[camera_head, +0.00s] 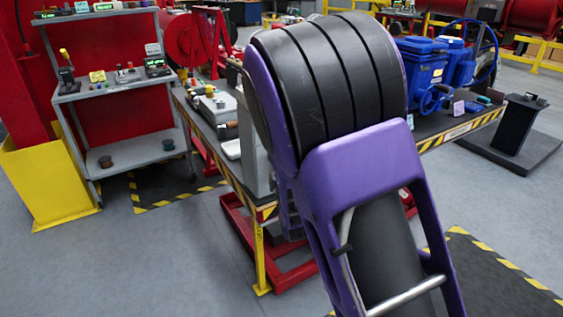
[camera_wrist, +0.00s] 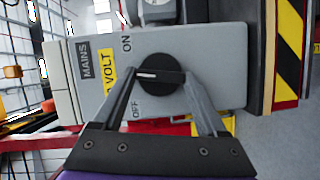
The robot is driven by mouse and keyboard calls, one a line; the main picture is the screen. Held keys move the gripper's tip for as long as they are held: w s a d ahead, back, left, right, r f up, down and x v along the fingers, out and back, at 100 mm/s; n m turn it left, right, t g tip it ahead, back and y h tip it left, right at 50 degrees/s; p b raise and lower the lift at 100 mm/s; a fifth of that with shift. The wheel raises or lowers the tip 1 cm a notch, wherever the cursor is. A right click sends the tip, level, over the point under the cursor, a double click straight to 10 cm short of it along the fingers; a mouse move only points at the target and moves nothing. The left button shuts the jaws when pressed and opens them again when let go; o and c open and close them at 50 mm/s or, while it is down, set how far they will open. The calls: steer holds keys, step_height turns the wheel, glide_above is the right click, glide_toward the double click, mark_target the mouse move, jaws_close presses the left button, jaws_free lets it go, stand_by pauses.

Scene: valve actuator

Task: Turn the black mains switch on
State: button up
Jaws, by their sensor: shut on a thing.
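The black mains switch (camera_wrist: 168,89) is a round knob with a short white mark, on the front of a grey box (camera_wrist: 215,55) in the wrist view. The box carries a MAINS label and a yellow voltage label, and appears turned sideways. ON is printed above the knob and OFF below it. The white mark lies about level in the picture, between the two words. My gripper (camera_wrist: 158,79) has one finger on each side of the knob and is shut on it. In the head view my arm hides the gripper and the switch.
The workbench (camera_head: 460,133) has a striped edge; blue valve actuators (camera_head: 416,65) stand on it at the right. A control box with buttons (camera_head: 213,103) is left of my arm. A grey shelf (camera_head: 135,150) stands further left. Open floor lies at the front left.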

steer(key=m+g+b, duration=0.1)
steer(key=m, duration=0.1)
steer(key=m+g, duration=0.1)
steer(key=m, duration=0.2)
steer(key=shift+d+r+y+b, duration=0.1)
steer(key=shift+r+y+b, duration=0.1)
steer(key=shift+y+b, duration=0.2)
steer(key=shift+g, duration=0.4)
steer(key=o, duration=1.3)
